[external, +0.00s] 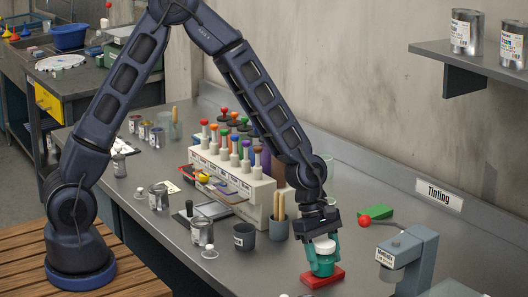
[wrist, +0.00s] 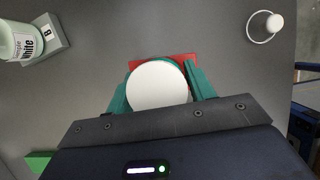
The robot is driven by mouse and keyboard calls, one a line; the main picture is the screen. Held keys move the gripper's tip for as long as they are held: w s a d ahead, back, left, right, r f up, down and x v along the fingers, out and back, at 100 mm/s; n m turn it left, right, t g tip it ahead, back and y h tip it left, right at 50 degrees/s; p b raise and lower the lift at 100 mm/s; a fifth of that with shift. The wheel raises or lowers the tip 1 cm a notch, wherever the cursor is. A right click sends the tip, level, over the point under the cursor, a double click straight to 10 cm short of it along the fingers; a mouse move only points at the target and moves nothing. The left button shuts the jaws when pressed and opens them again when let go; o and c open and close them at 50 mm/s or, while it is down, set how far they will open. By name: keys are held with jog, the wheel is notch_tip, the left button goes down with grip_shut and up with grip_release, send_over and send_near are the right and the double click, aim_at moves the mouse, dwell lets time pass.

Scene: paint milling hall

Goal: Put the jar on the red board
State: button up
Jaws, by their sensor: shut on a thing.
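The jar (external: 324,246) has a white lid and is held upright between the green fingers of my gripper (external: 322,262). In the wrist view its round white lid (wrist: 158,84) shows between the two fingers (wrist: 158,90). The red board (external: 322,277) lies on the bench directly under the jar. In the wrist view the board's red edge (wrist: 150,60) shows behind and beside the lid. The jar's base is hidden by the fingers, so I cannot tell whether it touches the board.
A green block (external: 377,215) lies behind. A dark cup (external: 244,236) and a cup of wooden handles (external: 277,228) stand left. Bench in front of the rack is partly clear.

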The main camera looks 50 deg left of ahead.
jog(key=o, duration=1)
jog(key=shift+o, duration=0.2)
jog(key=s+a+r+m+t+y, duration=0.1)
jog(key=s+a+r+m, duration=0.1)
jog(key=a+r, duration=0.65)
jog(key=s+a+r+m, duration=0.1)
jog(key=a+r+m, duration=0.2)
jog(key=a+r, duration=0.55)
jog(key=s+a+r+m+t+y, duration=0.1)
jog(key=s+a+r+m, duration=0.5)
jog(key=s+a, duration=0.4)
jog(key=s+a+r+m+t+y, duration=0.2)
jog(key=s+a+r+m, duration=0.5)
jog(key=s+a, duration=0.4)
jog(key=shift+s+r+t, duration=0.2)
jog(key=shift+s+t, duration=0.1)
jog(key=shift+s, duration=0.25)
